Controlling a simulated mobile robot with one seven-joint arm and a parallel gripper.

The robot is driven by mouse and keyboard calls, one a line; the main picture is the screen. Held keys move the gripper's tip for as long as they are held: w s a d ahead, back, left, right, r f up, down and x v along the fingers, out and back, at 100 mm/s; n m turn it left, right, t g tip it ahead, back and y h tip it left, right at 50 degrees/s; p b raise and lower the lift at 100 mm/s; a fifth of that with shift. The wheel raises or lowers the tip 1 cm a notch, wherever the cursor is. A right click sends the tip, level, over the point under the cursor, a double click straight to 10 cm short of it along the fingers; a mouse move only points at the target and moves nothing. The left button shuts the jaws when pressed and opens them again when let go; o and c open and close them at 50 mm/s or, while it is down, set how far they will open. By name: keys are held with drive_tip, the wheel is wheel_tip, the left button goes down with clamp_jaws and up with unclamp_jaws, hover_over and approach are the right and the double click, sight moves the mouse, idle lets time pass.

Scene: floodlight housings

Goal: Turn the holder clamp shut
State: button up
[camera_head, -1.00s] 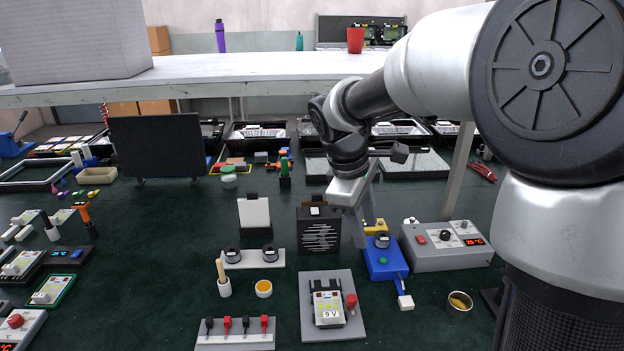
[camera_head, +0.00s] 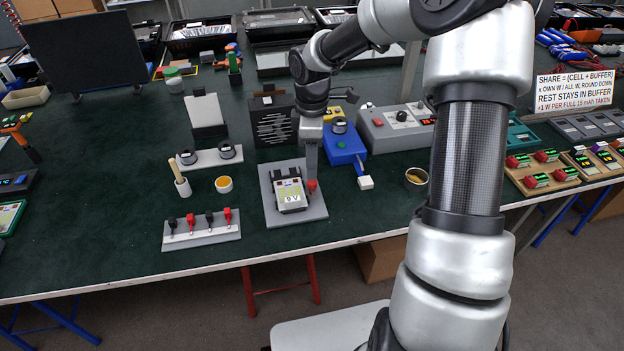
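The holder is a grey plate (camera_head: 307,207) lying flat on the green bench top. A small pale device (camera_head: 290,192) with a yellow-green label sits on it. The holder's red clamp knob (camera_head: 312,187) stands at the device's right side. My gripper (camera_head: 311,176) points down right over the knob, with its fingertips at or just above it. The fingers look like one narrow grey shape from this side, so I cannot tell whether they are closed on the knob. The clamp's exact turn is too small to read.
A strip with black and red clips (camera_head: 201,229) lies front left. The bench's front edge (camera_head: 200,266) is close.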

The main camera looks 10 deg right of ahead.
sight(313, 188)
wheel_tip(313, 188, down, 6)
drive_tip(key=shift+f+b, duration=0.1)
drive_tip(key=shift+b, duration=0.4)
drive_tip(key=shift+c, duration=0.5)
clamp_jaws()
